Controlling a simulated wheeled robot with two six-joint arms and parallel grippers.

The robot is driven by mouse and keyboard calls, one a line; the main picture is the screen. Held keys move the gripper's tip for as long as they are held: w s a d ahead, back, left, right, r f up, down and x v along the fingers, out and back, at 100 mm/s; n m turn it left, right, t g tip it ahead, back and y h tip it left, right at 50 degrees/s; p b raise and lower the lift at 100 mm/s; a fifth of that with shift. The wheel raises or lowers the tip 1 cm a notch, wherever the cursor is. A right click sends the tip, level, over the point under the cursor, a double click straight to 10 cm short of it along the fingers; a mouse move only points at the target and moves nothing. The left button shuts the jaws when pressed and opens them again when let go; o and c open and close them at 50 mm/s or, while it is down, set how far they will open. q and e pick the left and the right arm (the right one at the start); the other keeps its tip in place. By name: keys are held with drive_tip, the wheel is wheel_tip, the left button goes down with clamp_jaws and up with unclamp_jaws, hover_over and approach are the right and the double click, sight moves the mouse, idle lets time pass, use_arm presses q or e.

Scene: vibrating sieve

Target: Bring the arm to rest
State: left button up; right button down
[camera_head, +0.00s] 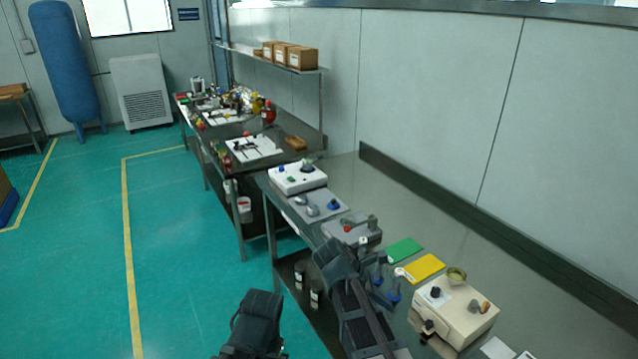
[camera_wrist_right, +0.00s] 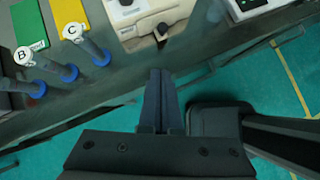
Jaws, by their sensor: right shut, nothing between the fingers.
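My right gripper (camera_head: 370,328) is low in the head view, by the near edge of the steel bench, left of the beige machine. In the right wrist view its two dark fingers (camera_wrist_right: 160,74) are shut together with nothing between them. They stand apart from the beige machine (camera_wrist_right: 150,18) and the blue-based stands. A dark part of my left arm (camera_head: 257,318) shows at the bottom of the head view; I do not see its fingers.
The beige machine (camera_head: 455,312) stands on the bench beside blue-based stands (camera_head: 393,296), a green card (camera_head: 404,249) and a yellow card (camera_head: 424,268). A white device (camera_head: 298,178) sits farther back. The teal floor at left is clear.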

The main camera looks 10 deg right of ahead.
drive_tip(key=s+a+f+m+y, duration=0.2)
drive_tip(key=s+a+m, duration=0.3)
drive_tip(key=a, duration=0.4)
drive_tip(key=s+a+f+m+y, duration=0.3)
drive_tip(key=s+a+m, duration=0.3)
drive_tip(key=a+m, duration=0.2)
drive_tip(key=shift+s+a+y, duration=0.25)
drive_tip(key=shift+a+y, duration=0.65)
drive_tip(key=shift+a, duration=0.25)
